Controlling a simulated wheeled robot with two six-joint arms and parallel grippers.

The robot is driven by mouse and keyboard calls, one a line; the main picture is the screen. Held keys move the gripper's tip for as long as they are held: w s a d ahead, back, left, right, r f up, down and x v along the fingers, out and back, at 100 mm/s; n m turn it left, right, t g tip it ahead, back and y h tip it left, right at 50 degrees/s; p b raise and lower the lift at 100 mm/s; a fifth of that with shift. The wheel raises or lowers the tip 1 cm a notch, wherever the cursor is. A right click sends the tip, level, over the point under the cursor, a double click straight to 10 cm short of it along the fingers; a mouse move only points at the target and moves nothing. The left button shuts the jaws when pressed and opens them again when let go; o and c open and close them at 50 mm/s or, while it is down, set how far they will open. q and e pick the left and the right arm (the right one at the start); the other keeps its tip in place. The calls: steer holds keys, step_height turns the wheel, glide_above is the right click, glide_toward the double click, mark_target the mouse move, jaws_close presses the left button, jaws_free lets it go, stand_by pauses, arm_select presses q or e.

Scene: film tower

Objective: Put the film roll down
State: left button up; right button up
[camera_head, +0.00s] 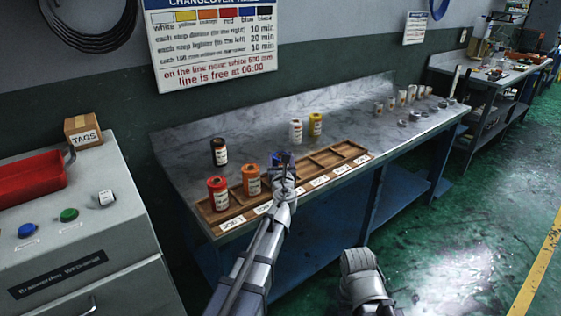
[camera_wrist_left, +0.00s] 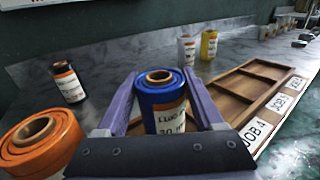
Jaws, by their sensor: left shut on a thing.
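My left gripper (camera_head: 283,163) is over the wooden tray (camera_head: 352,150) on the bench, just right of the orange roll (camera_head: 251,180). It is shut on the blue film roll (camera_wrist_left: 163,97), which stands upright between the purple fingers in the left wrist view. The fingers and palm hide the roll's lower part, so I cannot tell whether it touches the tray floor. The red roll (camera_head: 217,193) and the orange roll stand in the tray's left part. The compartments to the right are empty. A grey part of my right arm shows low in the head view; its fingers cannot be made out.
A black roll (camera_head: 219,151), a white roll (camera_head: 296,131) and a yellow roll (camera_head: 315,124) stand behind the tray. Job labels (camera_wrist_left: 256,133) line its front edge. Several small metal parts sit farther right. A grey cabinet (camera_head: 120,235) stands at left.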

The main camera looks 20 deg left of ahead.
arm_select(q)
steer(key=shift+f, duration=0.2)
steer(key=o, duration=1.5)
steer(key=shift+o, duration=0.2)
steer(key=shift+r, duration=0.1)
steer(key=shift+r, duration=0.15)
steer(key=v, duration=1.2)
